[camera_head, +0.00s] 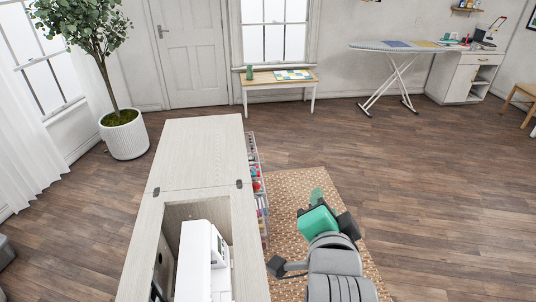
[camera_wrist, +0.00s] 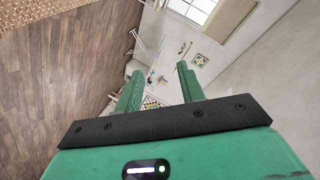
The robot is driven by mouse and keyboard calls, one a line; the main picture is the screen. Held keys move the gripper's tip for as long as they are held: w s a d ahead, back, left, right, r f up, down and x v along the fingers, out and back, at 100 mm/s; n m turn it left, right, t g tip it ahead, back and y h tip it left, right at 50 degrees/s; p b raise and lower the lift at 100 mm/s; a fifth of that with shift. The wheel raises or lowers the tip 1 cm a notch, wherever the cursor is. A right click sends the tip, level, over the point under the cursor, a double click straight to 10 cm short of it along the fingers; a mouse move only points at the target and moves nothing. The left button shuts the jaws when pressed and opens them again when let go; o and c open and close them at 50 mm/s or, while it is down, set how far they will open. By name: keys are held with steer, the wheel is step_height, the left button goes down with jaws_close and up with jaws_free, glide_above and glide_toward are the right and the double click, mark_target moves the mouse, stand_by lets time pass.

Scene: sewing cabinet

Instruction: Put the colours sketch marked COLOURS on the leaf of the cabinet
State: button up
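The pale wood leaf (camera_head: 200,150) of the sewing cabinet (camera_head: 145,235) lies flat and bare at the far end, with dark hinges along its near edge. My green gripper (camera_head: 317,196) is over the patterned rug, to the right of the cabinet and apart from it. In the wrist view my gripper (camera_wrist: 160,82) has its two fingers spread with nothing held between them. I cannot make out the COLOURS marking anywhere. Flat blue and yellow pieces (camera_head: 398,44) lie on the ironing board at the back right, too small to read.
A white sewing machine (camera_head: 200,260) sits in the cabinet's opening. A rack of coloured items (camera_head: 257,180) stands along its right side. A small table (camera_head: 260,82) with a green cup (camera_head: 249,72) and patterned piece (camera_head: 293,75) stands at the back. Floor between is clear.

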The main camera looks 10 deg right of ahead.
steer(key=s+a+r+n+t+y, duration=0.2)
steer(key=s+a+r+n+t, duration=0.3)
steer(key=r, duration=0.7)
steer(key=s+a+r+n+t+y, duration=0.1)
steer(key=s+a+r+n+t, duration=0.4)
steer(key=s+a+r+n, duration=0.3)
step_height(320, 180, up, 5)
steer(key=s+a, duration=0.1)
steer(key=a, duration=0.2)
steer(key=shift+s+n+t+y, duration=0.25)
steer(key=shift+n+t+y, duration=0.05)
steer(key=shift+t+y, duration=0.1)
